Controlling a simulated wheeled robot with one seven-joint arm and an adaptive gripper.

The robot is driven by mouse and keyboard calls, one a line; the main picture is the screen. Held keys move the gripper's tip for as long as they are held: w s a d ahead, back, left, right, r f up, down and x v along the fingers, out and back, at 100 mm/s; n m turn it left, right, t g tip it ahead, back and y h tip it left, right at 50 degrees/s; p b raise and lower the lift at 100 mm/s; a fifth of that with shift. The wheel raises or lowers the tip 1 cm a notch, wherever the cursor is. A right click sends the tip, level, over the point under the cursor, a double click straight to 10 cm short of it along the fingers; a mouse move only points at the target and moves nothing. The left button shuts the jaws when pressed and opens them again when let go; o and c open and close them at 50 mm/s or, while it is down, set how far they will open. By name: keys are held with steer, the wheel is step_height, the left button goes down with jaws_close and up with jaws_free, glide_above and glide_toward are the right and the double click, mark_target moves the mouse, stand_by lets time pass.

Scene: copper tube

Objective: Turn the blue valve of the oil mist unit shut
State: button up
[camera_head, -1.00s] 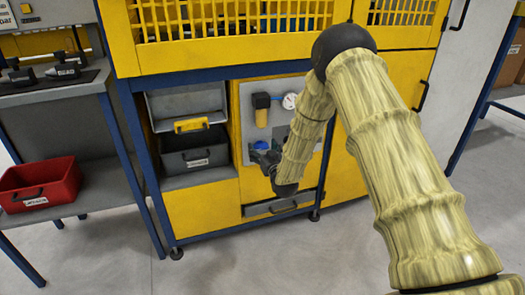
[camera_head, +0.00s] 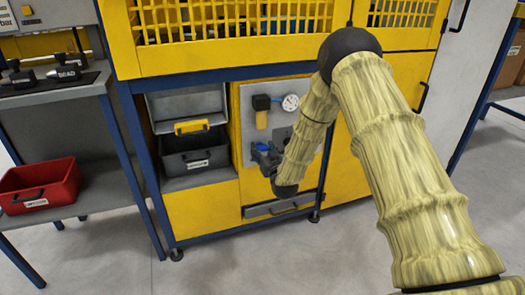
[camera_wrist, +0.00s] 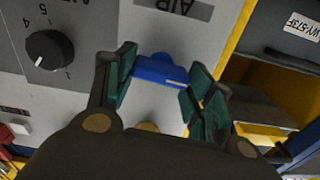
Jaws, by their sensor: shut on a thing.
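The blue valve (camera_wrist: 160,70) is on the grey panel of the oil mist unit (camera_head: 250,98). In the wrist view it lies between the green-padded fingers of my gripper (camera_wrist: 163,66), with a finger on each side. A pale line marks the right part of the handle. In the head view, my gripper (camera_head: 266,157) is at the panel, and a bit of blue shows above it. My gripper is shut on the blue valve. The valve's stem is hidden, and its exact angle is hard to read.
A pressure gauge (camera_head: 291,103) and an amber-bowled filter (camera_head: 262,113) sit above the valve. A black numbered knob (camera_wrist: 48,49) is on the panel. A grey open toolbox (camera_head: 192,150) stands in the bay to the left. A red bin (camera_head: 40,184) is on the left shelf.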

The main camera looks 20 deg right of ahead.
steer(key=m+p, duration=0.1)
steer(key=m, duration=0.3)
steer(key=shift+d, duration=0.15)
steer(key=m, duration=0.4)
steer(key=shift+f+m, duration=0.2)
steer(key=shift+m, duration=0.1)
steer(key=m+b, duration=0.1)
steer(key=m, duration=0.4)
steer(key=shift+d+f, duration=0.15)
steer(key=shift+m+b, duration=0.65)
steer(key=shift+m, duration=0.95)
steer(key=o, duration=1)
steer(key=shift+s, duration=0.1)
steer(key=s, duration=1.1)
steer(key=shift+s, duration=0.4)
steer(key=shift+d, duration=0.1)
